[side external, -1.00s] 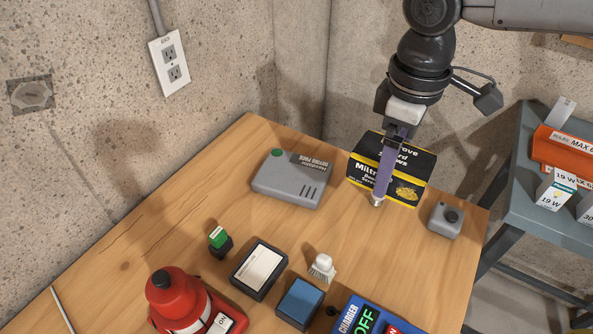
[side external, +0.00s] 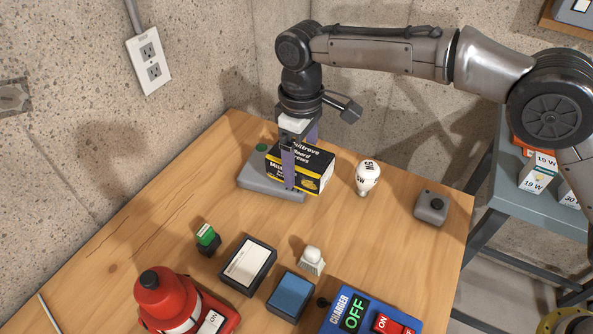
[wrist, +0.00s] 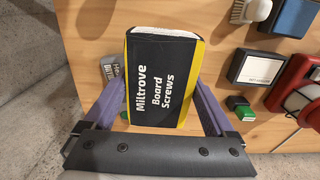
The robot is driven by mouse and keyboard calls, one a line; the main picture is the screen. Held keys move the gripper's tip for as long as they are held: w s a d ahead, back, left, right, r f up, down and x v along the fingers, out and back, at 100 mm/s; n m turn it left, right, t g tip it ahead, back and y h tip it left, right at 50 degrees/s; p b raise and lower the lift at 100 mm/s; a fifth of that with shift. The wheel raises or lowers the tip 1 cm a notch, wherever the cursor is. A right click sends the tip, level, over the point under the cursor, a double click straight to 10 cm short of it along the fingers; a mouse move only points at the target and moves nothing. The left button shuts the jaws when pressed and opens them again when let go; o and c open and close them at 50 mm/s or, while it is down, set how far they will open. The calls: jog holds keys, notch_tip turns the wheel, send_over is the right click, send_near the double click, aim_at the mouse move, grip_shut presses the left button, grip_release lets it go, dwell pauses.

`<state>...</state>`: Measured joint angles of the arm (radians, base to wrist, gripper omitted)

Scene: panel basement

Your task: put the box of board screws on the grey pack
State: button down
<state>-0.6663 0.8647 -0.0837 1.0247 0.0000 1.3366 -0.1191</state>
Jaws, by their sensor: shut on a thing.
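The box of board screws (side external: 315,172) is black and yellow, labelled "Miltrove Board Screws". My gripper (side external: 298,165) is shut on it, one purple finger across the near face and the other mostly hidden behind. In the wrist view the box (wrist: 163,75) sits between both fingers. The grey pack (side external: 258,180), with a green button, lies flat on the table directly under the box. The box is upright over its right part; I cannot tell whether it touches. In the wrist view the pack (wrist: 109,68) is mostly hidden by the box.
A light bulb (side external: 367,177) stands right of the box, with a small grey knob box (side external: 432,206) further right. In front are a brush (side external: 312,261), a blue-topped block (side external: 291,296), a white-topped block (side external: 248,266), a green switch (side external: 207,237) and a charger (side external: 365,318).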

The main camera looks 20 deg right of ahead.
aim_at(297, 152)
jog(key=shift+w+a+f, duration=0.3)
jog(key=shift+w+f, duration=0.1)
jog(key=shift+f, duration=1.55)
jog(key=shift+f, duration=0.1)
grip_release()
jog(key=shift+f, duration=0.15)
notch_tip(297, 152, up, 11)
jog(key=shift+r, duration=0.7)
jog(key=shift+d, duration=0.1)
